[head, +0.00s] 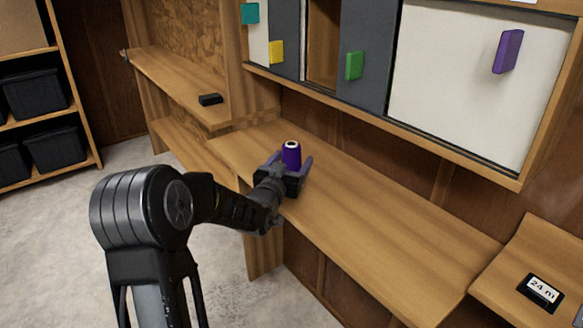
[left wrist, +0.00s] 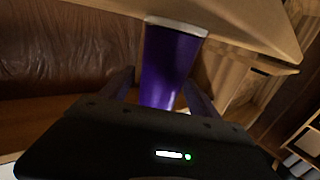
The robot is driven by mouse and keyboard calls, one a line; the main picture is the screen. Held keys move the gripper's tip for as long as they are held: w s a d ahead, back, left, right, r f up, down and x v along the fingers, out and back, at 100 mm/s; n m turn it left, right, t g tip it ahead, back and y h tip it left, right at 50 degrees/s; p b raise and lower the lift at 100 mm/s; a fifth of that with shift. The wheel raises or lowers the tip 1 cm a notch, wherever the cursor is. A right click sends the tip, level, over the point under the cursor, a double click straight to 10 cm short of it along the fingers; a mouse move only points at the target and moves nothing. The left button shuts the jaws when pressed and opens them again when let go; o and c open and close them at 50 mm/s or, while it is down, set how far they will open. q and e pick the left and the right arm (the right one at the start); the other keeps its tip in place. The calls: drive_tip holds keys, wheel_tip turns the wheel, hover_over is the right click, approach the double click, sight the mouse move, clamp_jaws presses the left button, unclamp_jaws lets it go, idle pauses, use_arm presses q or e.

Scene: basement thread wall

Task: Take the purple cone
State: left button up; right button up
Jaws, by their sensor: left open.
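The purple cone (head: 291,154) stands upright on the wooden bench, with a pale top that has a dark hole. My left gripper (head: 291,168) is at the cone, with its two fingers on either side of it. In the left wrist view the cone (left wrist: 170,65) rises between the fingers (left wrist: 160,90). The gripper is open, and whether a finger touches the cone cannot be told. The cone's lower part is hidden behind the gripper body. My right gripper is not in view.
The wooden bench (head: 360,220) is clear to the right of the cone. Cabinets with coloured handles, one purple (head: 508,51), hang above it. A small black object (head: 210,99) lies on the left shelf.

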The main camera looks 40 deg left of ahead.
use_arm(q)
clamp_jaws()
idle(0.8)
